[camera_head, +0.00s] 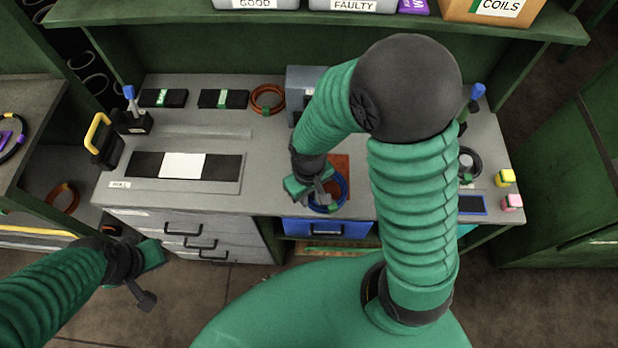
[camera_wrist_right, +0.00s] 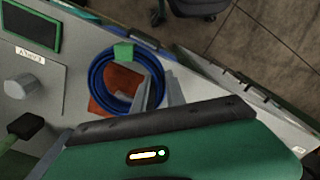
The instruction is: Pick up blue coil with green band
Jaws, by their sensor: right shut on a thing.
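The blue coil (camera_head: 340,190) with its green band lies over an orange-brown patch near the front edge of the bench. My right gripper (camera_head: 322,196) is over the near-left part of the coil in the head view. Its fingers (camera_wrist_right: 160,98) are shut on the coil's rim, on the side away from the orange-brown patch's centre. My left gripper (camera_head: 145,290) hangs in front of the bench, away from the coil; its opening is unclear.
An orange coil (camera_head: 267,99) with a green band lies farther back. Black boxes (camera_head: 222,99) and clamp-like tools (camera_head: 131,117) stand at the back left. Yellow (camera_head: 505,178) and pink (camera_head: 512,202) blocks sit at the right. A shelf with labelled bins (camera_head: 352,5) overhangs the back.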

